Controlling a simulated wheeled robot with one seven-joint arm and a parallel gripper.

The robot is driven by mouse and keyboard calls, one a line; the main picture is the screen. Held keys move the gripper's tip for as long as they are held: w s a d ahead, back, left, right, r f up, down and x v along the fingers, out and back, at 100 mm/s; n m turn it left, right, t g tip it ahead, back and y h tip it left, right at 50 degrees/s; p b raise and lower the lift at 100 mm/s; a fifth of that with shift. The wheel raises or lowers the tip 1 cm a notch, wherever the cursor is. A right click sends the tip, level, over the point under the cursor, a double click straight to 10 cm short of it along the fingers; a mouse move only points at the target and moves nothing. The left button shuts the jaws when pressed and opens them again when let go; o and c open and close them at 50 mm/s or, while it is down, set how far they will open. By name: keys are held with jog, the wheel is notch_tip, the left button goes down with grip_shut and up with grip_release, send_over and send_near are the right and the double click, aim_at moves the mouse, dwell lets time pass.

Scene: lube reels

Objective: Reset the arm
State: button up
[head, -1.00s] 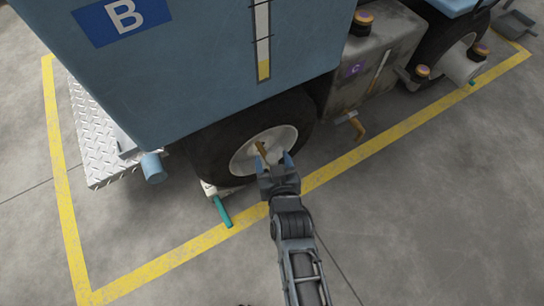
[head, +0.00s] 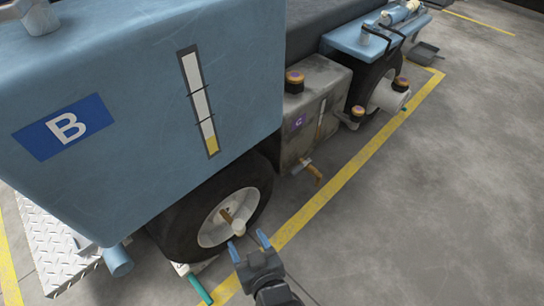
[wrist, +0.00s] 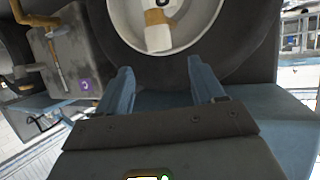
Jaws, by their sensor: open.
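My gripper (head: 250,247) is open and empty in the head view, just in front of and below the wheel (head: 238,205) of the blue vehicle. Its two blue fingers stand apart in the wrist view (wrist: 157,85), with nothing between them. The pale wheel hub with a brown and white fitting (wrist: 158,30) shows beyond the fingertips in the wrist view. Most of my arm is outside the head view, below its bottom edge.
A grey box (head: 312,115) with a brown tap (head: 314,173) is right of the wheel. A teal-handled piece (head: 200,288) lies by the wheel. The floor right of the yellow line (head: 335,185) is clear.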

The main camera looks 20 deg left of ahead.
jog(key=shift+d, duration=0.1)
jog(key=s+d+m+t+h, duration=0.2)
jog(key=s+d, duration=0.2)
jog(key=d, duration=0.8)
jog(key=s+d+r+m+t+h, duration=0.2)
jog(key=s+d+r+m+h, duration=0.1)
jog(key=s+d+r, duration=0.65)
jog(key=s+d+r+m+t+h, duration=0.1)
jog(key=s+d+r+m+h, duration=0.35)
jog(key=d, duration=0.75)
jog(key=s+d+r+t, duration=0.1)
jog(key=s+d+r, duration=0.15)
jog(key=r, duration=0.35)
jog(key=s+d+r, duration=0.1)
jog(key=s+r, duration=0.2)
jog(key=r, duration=0.2)
notch_tip(320, 180, up, 28)
jog(key=p, duration=2.7)
jog(key=shift+d+r+h+p, duration=0.15)
jog(key=shift+d+h+p, duration=0.05)
jog(key=shift+h+p, duration=0.2)
